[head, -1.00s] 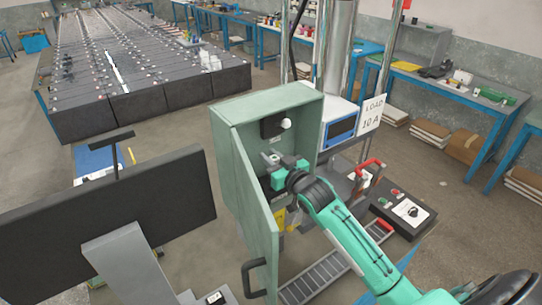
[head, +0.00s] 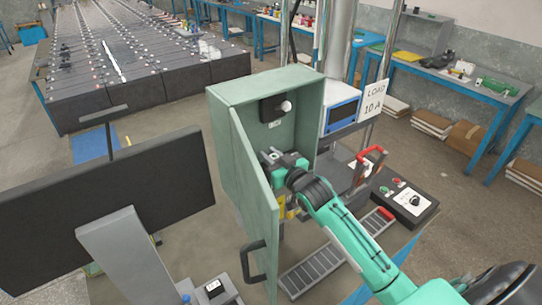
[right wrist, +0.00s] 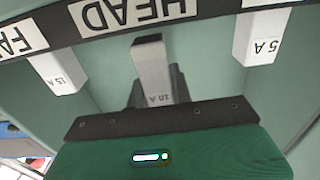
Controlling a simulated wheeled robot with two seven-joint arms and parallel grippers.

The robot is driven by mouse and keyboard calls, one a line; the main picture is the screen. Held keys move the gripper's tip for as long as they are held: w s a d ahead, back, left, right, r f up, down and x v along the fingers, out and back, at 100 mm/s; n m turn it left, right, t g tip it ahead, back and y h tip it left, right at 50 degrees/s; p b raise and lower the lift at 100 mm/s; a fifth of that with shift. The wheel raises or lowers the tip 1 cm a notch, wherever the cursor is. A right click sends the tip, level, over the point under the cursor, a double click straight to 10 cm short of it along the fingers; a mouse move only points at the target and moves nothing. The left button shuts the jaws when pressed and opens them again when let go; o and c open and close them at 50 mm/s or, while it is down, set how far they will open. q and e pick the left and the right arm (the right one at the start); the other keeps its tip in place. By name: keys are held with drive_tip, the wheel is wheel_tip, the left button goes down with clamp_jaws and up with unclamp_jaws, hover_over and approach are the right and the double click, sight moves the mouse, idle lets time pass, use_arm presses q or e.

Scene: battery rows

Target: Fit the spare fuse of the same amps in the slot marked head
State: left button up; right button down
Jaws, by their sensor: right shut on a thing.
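My right gripper (head: 272,158) is inside the open green fuse cabinet (head: 268,93). In the right wrist view, its dark fingers (right wrist: 153,92) are shut on a pale grey fuse marked 10 A (right wrist: 151,62). The fuse's far end is close to the dark strip, by the label HEAD (right wrist: 133,10); I cannot tell whether it is seated in the slot. A fuse marked 15 A (right wrist: 58,73) is to the left, near a partly cut-off label (right wrist: 20,40) that starts FA. A fuse marked 5 A (right wrist: 262,35) is to the right. My left gripper is not in view.
The cabinet door (head: 250,190) stands open at the left of my right arm. A sign reading LOAD 10 A (head: 375,98) is right of the cabinet. A black control box (head: 408,200) and a red-handled switch (head: 370,158) stand to the right.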

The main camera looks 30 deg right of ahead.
drive_tip(key=shift+p, duration=0.65)
idle(1.2)
drive_tip(key=shift+f+b, duration=0.9)
drive_tip(key=shift+f, duration=0.75)
drive_tip(key=c, duration=1.2)
unclamp_jaws()
drive_tip(key=shift+o, duration=0.2)
drive_tip(key=shift+s, duration=0.15)
drive_tip(key=s+d+b, duration=0.2)
drive_tip(key=s+b, duration=0.2)
drive_tip(key=s, duration=0.9)
drive_tip(key=shift+s+b, duration=0.25)
drive_tip(key=shift+b, duration=0.15)
